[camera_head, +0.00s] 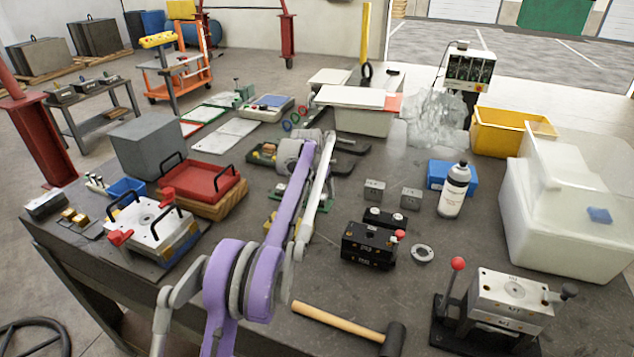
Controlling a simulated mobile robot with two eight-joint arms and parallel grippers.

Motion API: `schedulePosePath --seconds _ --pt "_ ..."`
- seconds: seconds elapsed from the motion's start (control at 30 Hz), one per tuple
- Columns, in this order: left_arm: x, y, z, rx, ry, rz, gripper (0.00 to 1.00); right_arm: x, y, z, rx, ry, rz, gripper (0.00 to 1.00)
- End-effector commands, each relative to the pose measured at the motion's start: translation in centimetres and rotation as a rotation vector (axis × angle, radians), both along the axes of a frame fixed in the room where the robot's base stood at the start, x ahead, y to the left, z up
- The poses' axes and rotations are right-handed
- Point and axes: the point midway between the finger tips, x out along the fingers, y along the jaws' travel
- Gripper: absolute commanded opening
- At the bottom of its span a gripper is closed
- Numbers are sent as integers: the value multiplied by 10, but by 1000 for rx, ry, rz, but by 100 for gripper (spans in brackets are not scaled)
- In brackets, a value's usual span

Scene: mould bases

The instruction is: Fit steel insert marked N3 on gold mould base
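Two small grey steel blocks stand on the dark table right of centre, a left one (374,190) and a right one (411,198). Their markings are too small to read, so I cannot tell which is N3. A small gold-yellow piece (269,224) shows partly behind my purple and white arm; I cannot tell whether it is the gold mould base. My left gripper (361,162) is above the table behind the blocks, its dark fingers apart and nothing visible between them. My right gripper is not in view.
A black unit (368,246), a ring (422,253) and a hammer (345,323) lie in front. A steel press-like fixture (510,300) stands front right. A bottle (454,191), blue box (437,175) and white bin (560,236) occupy the right. Red (200,181) and steel (150,222) moulds stand left.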

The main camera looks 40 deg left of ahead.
Motion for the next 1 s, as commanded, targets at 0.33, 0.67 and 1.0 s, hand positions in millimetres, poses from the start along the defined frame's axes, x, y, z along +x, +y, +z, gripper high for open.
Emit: schedulePosePath --seconds 0.33,0.67,1.0 --pt "11 3 -27 1 0 1 82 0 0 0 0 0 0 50" --pt "11 4 -28 0 0 0 68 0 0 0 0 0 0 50" --pt "11 3 -27 0 0 0 7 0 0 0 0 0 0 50"
